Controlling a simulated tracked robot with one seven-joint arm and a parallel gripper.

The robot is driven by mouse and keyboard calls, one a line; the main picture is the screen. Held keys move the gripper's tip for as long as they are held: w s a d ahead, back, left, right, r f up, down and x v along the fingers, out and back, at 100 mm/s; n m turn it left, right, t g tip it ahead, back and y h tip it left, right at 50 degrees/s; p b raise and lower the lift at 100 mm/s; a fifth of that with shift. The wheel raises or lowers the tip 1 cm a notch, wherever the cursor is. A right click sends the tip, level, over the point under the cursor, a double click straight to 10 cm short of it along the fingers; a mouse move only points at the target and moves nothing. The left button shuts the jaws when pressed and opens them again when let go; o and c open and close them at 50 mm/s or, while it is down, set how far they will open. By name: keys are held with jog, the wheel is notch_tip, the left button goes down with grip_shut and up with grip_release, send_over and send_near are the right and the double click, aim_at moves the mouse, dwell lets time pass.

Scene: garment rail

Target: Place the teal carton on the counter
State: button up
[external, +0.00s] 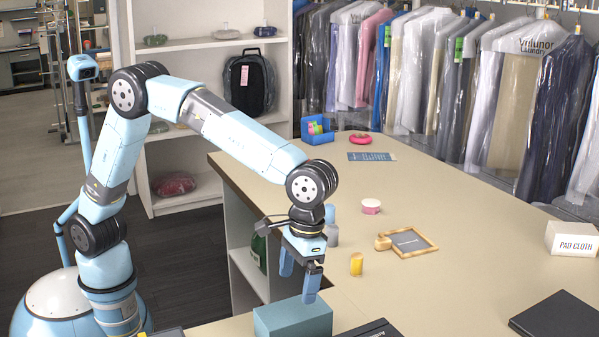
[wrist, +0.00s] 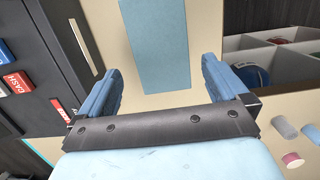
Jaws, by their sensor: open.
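The teal carton (external: 292,318) is a plain box on the pale surface at the bottom of the external view, its lower part cut off by the frame edge. In the wrist view its light blue top face (wrist: 152,45) shows as an upright strip between and beyond the fingers. My gripper (external: 299,275) hangs pointing down just above the carton, its two blue fingers spread. In the wrist view my gripper (wrist: 162,80) is open, with nothing held between the fingers. The counter (external: 450,215) is a long beige top running to the right and back.
A black device with keys (wrist: 25,85) lies close beside the carton. Yellow cup (external: 356,264), framed slate (external: 408,242), pink-and-white tub (external: 371,206) and blue holder (external: 317,130) stand on the counter. A dark flat box (external: 558,318) and pad-cloth box (external: 572,239) are at right.

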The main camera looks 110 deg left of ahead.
jog(key=shift+a+r, duration=0.1)
jog(key=shift+r, duration=0.65)
jog(key=s+a+r+m+t, duration=0.2)
jog(key=s+a+r, duration=0.3)
jog(key=s, duration=0.5)
jog(key=s+a+r+m+t, duration=0.1)
jog(key=s+a+r+m, duration=0.15)
jog(key=s+r, duration=0.55)
jog(key=s+a+f+m+t, duration=0.2)
jog(key=s, duration=1)
jog(key=s+a+f+m+t+y, duration=0.1)
jog(key=s+a+f+m, duration=0.1)
jog(key=s, duration=1)
jog(key=shift+a+f+t, duration=0.3)
jog(key=shift+a+t, duration=0.1)
jog(key=shift+a, duration=0.2)
